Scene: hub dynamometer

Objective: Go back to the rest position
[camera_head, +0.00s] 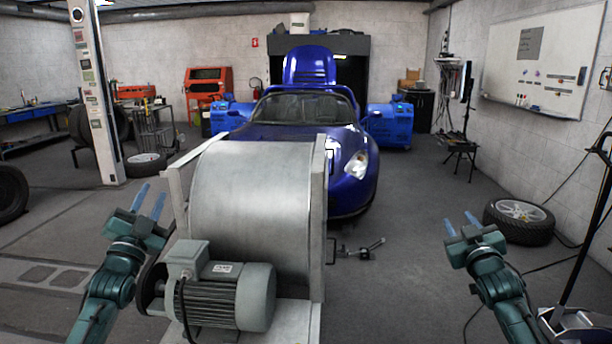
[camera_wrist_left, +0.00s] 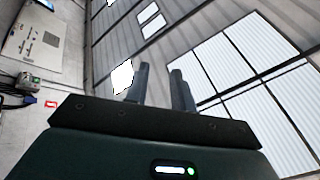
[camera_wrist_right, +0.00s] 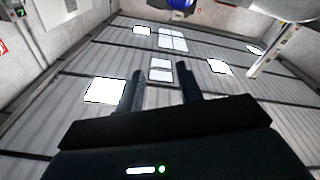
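My left gripper (camera_head: 149,204) is raised at the left of the head view, beside the large metal drum. Its two blue fingers are apart with nothing between them. In the left wrist view its fingers (camera_wrist_left: 161,85) stand apart against the ceiling. My right gripper (camera_head: 461,223) is raised at the right of the head view, over open floor. Its fingers are apart and empty. The right wrist view shows the fingers (camera_wrist_right: 160,88) apart against the ceiling panels.
A metal drum (camera_head: 250,205) with a grey motor (camera_head: 225,294) stands close in front, between my arms. A blue car (camera_head: 310,130) is behind it. A wheel (camera_head: 519,220) lies at the right near the whiteboard (camera_head: 540,62) wall. Floor (camera_head: 410,240) right of the drum is mostly clear.

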